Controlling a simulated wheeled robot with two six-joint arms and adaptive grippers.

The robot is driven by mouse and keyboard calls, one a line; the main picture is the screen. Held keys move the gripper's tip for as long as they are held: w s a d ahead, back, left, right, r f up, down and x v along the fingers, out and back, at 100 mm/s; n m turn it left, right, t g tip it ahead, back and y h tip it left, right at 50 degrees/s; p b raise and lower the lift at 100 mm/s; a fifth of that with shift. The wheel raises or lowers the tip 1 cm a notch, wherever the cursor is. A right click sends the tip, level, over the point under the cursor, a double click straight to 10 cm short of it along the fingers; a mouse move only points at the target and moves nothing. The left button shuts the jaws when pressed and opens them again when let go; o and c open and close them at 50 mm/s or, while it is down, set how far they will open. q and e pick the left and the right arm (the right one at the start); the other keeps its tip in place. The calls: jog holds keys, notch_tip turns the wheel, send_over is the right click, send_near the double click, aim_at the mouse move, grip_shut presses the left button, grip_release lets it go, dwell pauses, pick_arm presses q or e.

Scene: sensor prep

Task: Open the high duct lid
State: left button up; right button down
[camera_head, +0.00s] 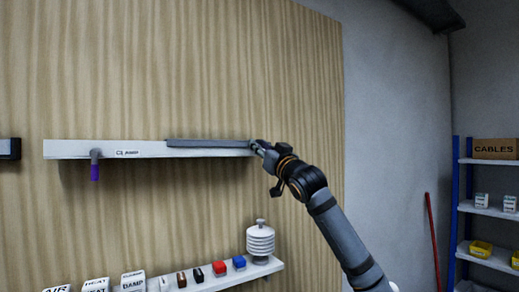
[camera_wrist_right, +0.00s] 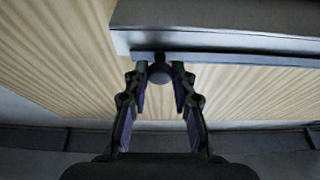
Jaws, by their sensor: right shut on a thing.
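The high duct (camera_head: 70,149) is a long pale channel fixed on the wood-grained wall. A dark grey lid (camera_head: 208,143) lies along the right part of its top and looks closed or nearly so. My right gripper (camera_head: 259,148) is at the right end of the duct. In the right wrist view its two fingers (camera_wrist_right: 160,78) are shut on a small dark round knob (camera_wrist_right: 159,73) at the edge of the grey duct end (camera_wrist_right: 220,42). The fingers hide part of the knob. My left gripper is not in view.
A purple-tipped fitting (camera_head: 95,168) hangs under the duct's left part, beside a label (camera_head: 127,153). Below is a shelf (camera_head: 205,284) with a white finned sensor (camera_head: 260,240), small coloured blocks and label cards. Blue-posted shelving (camera_head: 455,215) stands far right. The wall between duct and shelf is mostly clear.

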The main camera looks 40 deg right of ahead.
jog(key=shift+d, duration=0.2)
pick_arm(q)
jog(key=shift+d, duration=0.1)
pick_arm(e)
jog(key=c, duration=1.1)
grip_release()
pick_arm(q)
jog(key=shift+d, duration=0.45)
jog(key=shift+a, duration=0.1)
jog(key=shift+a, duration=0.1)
pick_arm(e)
notch_tip(320, 180, up, 10)
